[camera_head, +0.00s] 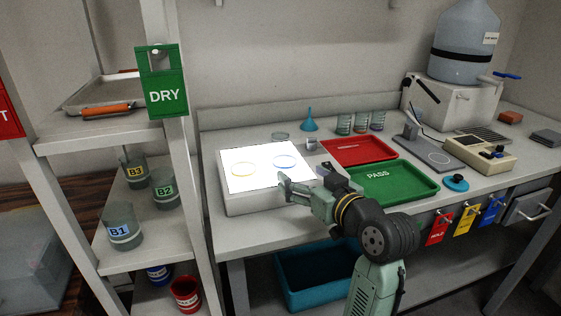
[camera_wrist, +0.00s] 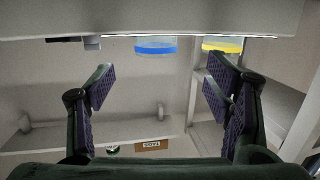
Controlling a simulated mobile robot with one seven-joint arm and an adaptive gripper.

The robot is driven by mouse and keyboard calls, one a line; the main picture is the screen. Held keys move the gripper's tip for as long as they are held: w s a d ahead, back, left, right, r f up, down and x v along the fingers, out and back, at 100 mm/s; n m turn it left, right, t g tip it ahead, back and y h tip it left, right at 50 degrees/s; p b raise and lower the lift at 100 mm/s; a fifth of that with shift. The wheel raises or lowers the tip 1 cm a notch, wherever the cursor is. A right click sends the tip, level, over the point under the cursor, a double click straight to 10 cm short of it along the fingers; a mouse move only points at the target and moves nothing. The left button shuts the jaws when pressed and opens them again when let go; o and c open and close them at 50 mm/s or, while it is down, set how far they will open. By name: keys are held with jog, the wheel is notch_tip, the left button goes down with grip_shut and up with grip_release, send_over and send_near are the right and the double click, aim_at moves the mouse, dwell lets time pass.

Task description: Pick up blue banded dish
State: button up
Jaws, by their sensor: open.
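The blue banded dish (camera_head: 285,162) sits on the right part of the lit top of a white light box (camera_head: 246,204). A yellow banded dish (camera_head: 243,169) sits to its left on the same panel. My gripper (camera_head: 284,188) is open and empty at the front right edge of the light box, in front of the blue banded dish. In the wrist view, the picture looks upside down. The blue banded dish (camera_wrist: 155,46) shows beyond and between my open fingers (camera_wrist: 160,82), apart from them. The yellow banded dish (camera_wrist: 222,44) lies near the right finger.
A red tray (camera_head: 358,151) and a green PASS tray (camera_head: 391,184) lie right of the light box. Several glass beakers (camera_head: 344,123) and a blue funnel (camera_head: 309,121) stand behind. A shelf post with a green DRY sign (camera_head: 163,96) rises at left.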

aim_at(289, 162)
jog(key=x, duration=0.4)
jog(key=shift+w+a+p, duration=0.2)
jog(key=shift+w+p, duration=0.1)
jog(key=shift+p, duration=0.1)
jog(key=x, duration=0.1)
jog(key=p+x, duration=0.1)
jog(key=x, duration=0.1)
jog(key=p+x, duration=0.1)
jog(key=x, duration=0.1)
jog(key=shift+w+d+r, duration=0.15)
jog(key=shift+d+r, duration=0.05)
jog(key=shift+r, duration=0.15)
jog(key=shift+w+f, duration=0.1)
jog(key=shift+w, duration=0.1)
jog(key=shift+c, duration=0.3)
jog(key=c, duration=1.2)
jog(key=shift+o, duration=0.2)
